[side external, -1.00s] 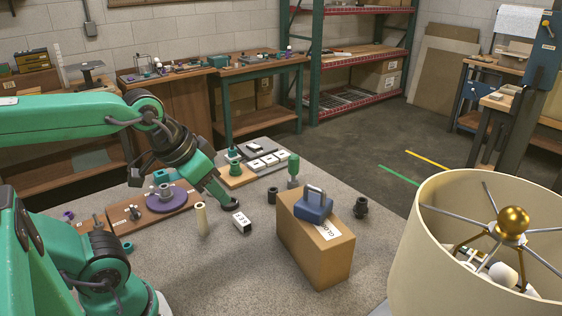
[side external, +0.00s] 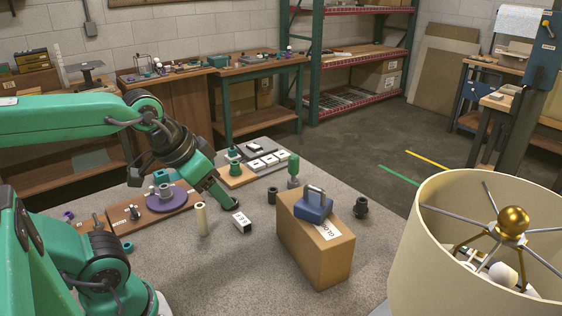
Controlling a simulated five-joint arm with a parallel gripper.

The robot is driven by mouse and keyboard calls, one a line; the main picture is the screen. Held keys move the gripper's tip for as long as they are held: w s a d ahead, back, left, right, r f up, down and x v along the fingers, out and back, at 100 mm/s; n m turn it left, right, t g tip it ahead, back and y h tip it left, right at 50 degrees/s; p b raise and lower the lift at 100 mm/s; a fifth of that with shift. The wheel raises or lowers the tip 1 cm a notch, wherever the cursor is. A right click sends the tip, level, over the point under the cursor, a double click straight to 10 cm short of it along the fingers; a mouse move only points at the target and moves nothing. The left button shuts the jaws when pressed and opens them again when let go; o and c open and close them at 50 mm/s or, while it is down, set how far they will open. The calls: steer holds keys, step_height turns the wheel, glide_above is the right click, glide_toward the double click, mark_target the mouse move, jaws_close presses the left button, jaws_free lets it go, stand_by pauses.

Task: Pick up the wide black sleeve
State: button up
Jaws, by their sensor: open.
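A short black cylinder (side external: 271,196) stands upright on the grey table, left of the cardboard box, and looks like a sleeve. A second black part (side external: 360,207), with a wider, uneven outline, stands right of the box. I cannot tell for sure which is the wide sleeve. My gripper (side external: 229,202) points down and to the right, low over the table, left of the short black cylinder and apart from it. It is open. The fingertips are small in view, and the table spot right behind them is hidden.
A cream tube (side external: 202,219) and a small black-and-white box (side external: 242,222) stand close to my gripper. The cardboard box (side external: 315,250) carries a blue weight (side external: 313,206). A purple disc (side external: 172,197) lies on a wooden board. A large lampshade (side external: 440,250) fills the right front.

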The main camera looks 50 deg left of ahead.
steer(key=n+g, duration=0.5)
steer(key=n, duration=2.7)
glide_above(273, 189)
steer(key=d, duration=0.1)
steer(key=f, duration=1.5)
steer(key=shift+s, duration=0.35)
steer(key=shift+w+a+f+n+g, duration=0.2)
steer(key=shift+a+f+n+g, duration=0.1)
steer(key=shift+f, duration=0.3)
steer(key=shift+a+f, duration=0.1)
steer(key=shift+f, duration=3.8)
